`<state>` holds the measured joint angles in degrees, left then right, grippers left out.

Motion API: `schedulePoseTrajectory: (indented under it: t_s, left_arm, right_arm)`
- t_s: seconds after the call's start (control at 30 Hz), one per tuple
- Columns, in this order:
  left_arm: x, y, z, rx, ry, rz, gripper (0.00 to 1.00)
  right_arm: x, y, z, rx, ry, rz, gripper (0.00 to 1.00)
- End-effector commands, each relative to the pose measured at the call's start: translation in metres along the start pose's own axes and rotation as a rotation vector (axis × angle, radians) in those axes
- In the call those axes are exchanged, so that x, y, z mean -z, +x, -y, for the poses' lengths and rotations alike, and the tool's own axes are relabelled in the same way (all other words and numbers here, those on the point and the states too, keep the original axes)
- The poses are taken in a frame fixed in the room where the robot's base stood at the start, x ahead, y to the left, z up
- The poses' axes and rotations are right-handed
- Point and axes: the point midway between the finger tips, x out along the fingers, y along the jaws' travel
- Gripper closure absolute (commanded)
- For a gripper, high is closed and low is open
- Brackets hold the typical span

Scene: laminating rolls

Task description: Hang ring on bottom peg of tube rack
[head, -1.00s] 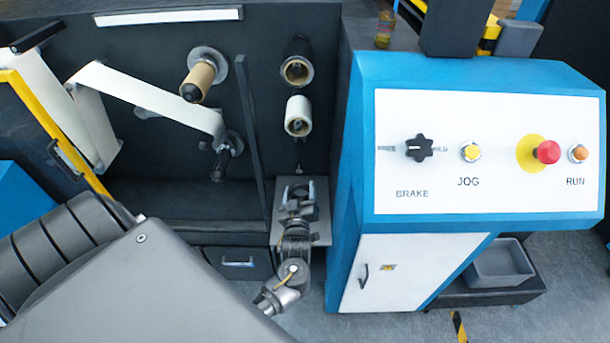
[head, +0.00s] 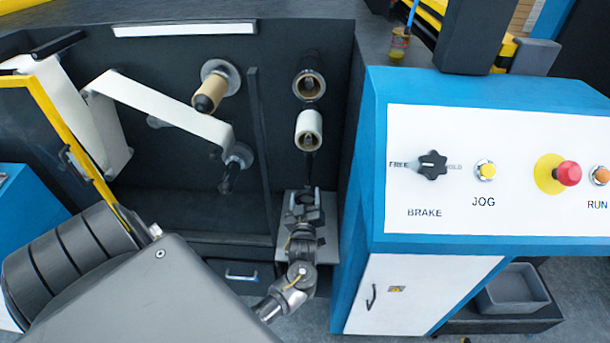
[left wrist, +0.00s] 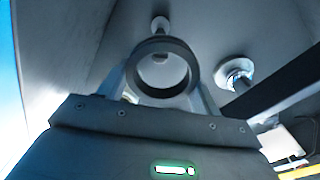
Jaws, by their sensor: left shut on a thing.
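My left gripper (head: 304,199) is shut on a dark ring, which shows clearly in the left wrist view (left wrist: 191,62), held face-on between the fingers. In the head view the gripper is just below the tube rack's column, and the ring is small and hard to tell from the fingers. The bottom peg (head: 308,160) shows only as a small dark shape under the white roll, just above the gripper. My right gripper is not in view.
A dark upright bar (head: 262,150) stands left of the rack. A brown-cored roll (head: 210,92) and a white web (head: 165,108) are further left. The blue control cabinet (head: 375,170) rises close on the right.

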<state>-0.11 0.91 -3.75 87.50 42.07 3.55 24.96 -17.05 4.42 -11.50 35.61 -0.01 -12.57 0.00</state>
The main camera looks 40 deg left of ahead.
Motion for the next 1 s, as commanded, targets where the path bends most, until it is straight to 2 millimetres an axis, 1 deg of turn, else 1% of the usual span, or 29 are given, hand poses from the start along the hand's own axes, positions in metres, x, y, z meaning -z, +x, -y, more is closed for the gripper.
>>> schedulePoseTrajectory:
  t_s: [1.0]
  left_arm:
    - [-0.004, 0.065, 0.000, -0.001, 0.000, -0.002, 0.58]
  right_arm:
    - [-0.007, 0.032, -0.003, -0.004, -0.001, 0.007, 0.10]
